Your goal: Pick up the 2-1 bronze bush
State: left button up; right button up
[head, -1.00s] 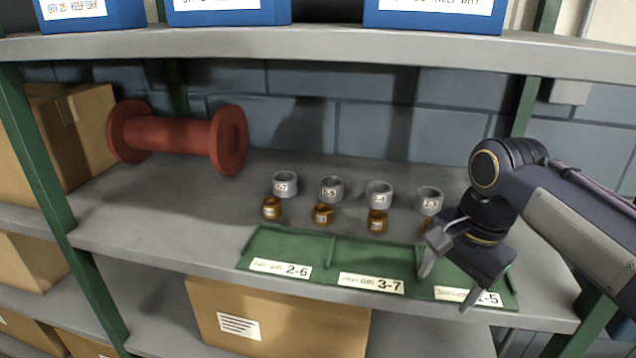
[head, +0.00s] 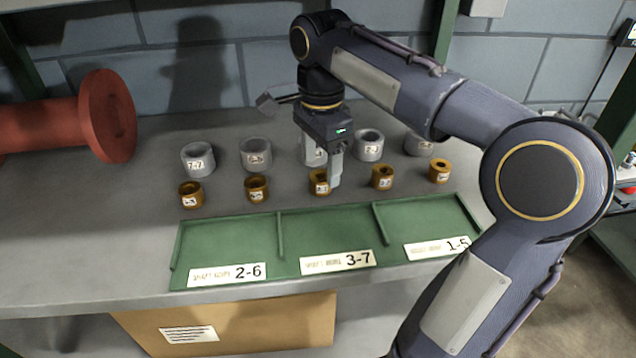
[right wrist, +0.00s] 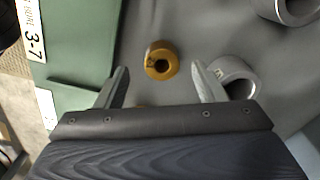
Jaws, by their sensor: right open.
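Several bronze bushes stand in a row on the grey shelf, each with a small white label. The labels are too small to read surely, so I cannot tell which is 2-1. My right gripper (head: 327,172) is open and points down over the middle bronze bush (head: 318,188), with one fingertip showing beside it. In the right wrist view, a bronze bush (right wrist: 170,54) lies just beyond and between the open fingertips (right wrist: 161,75), apart from both. My left gripper is out of view.
Grey collars (head: 256,154) stand close behind the bushes; one (right wrist: 238,78) is beside a fingertip. A green tray (head: 240,237) with low dividers and labels 2-6, 3-7 and 1-5 lies in front. A red spool (head: 108,116) lies at left.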

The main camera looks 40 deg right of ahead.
aim_at(321, 175)
notch_tip(321, 175, down, 4)
jog(key=shift+w+r+b, duration=0.1)
jog(key=shift+b, duration=0.3)
jog(key=c, duration=1.3)
jog(key=shift+r, duration=0.1)
